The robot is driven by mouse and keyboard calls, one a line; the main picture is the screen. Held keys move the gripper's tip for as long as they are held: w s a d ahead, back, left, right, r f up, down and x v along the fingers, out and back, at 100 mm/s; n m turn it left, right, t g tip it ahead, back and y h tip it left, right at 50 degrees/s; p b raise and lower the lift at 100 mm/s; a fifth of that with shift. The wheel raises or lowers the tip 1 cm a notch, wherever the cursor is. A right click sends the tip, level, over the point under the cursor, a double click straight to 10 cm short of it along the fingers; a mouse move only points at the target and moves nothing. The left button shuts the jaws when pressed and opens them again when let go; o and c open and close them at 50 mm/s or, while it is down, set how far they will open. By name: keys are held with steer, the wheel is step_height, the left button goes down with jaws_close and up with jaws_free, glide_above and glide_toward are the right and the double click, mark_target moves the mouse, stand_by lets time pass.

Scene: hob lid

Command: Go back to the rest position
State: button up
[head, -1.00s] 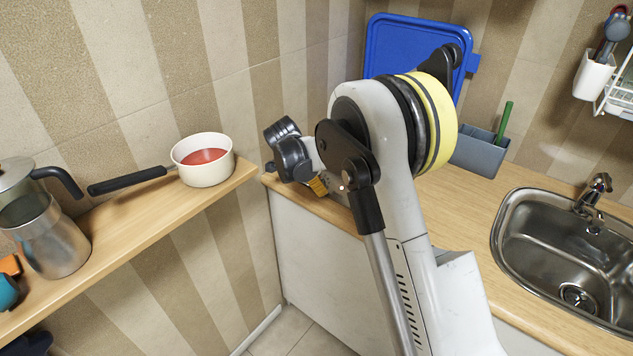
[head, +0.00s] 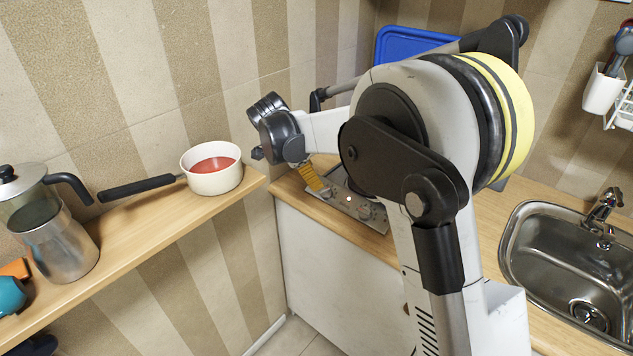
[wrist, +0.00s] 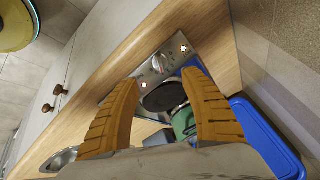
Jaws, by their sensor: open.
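My gripper (head: 314,180) shows only in part in the head view, with one ribbed yellow finger in front of the hob. In the wrist view my gripper (wrist: 160,79) has its two ribbed orange fingers wide apart, with nothing between them. The hob (head: 350,203) has a steel front with knobs and a small red light. In the wrist view its knob panel (wrist: 160,62) and a dark round plate (wrist: 163,97) lie beyond the fingers.
A cream saucepan (head: 214,178) with red contents stands on the wooden shelf (head: 150,228) at left, beside a metal coffee pot (head: 58,240). A steel sink (head: 575,270) is at right. A green object (wrist: 184,122) is beside the dark plate in the wrist view.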

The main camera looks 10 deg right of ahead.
steer(key=shift+a+r, duration=0.1)
steer(key=shift+r, duration=0.15)
steer(key=shift+s, duration=0.1)
steer(key=s+d+r+n+t+y, duration=0.15)
steer(key=s+r+n, duration=0.25)
steer(key=s, duration=0.4)
steer(key=s+d+r+n+y, duration=0.1)
steer(key=s+d+r+n, duration=0.25)
steer(key=s, duration=0.45)
steer(key=s+f+n+t+y, duration=0.2)
steer(key=s+n, duration=0.7)
steer(key=s, duration=0.8)
steer(key=shift+s+f, duration=0.25)
steer(key=shift+f, duration=0.2)
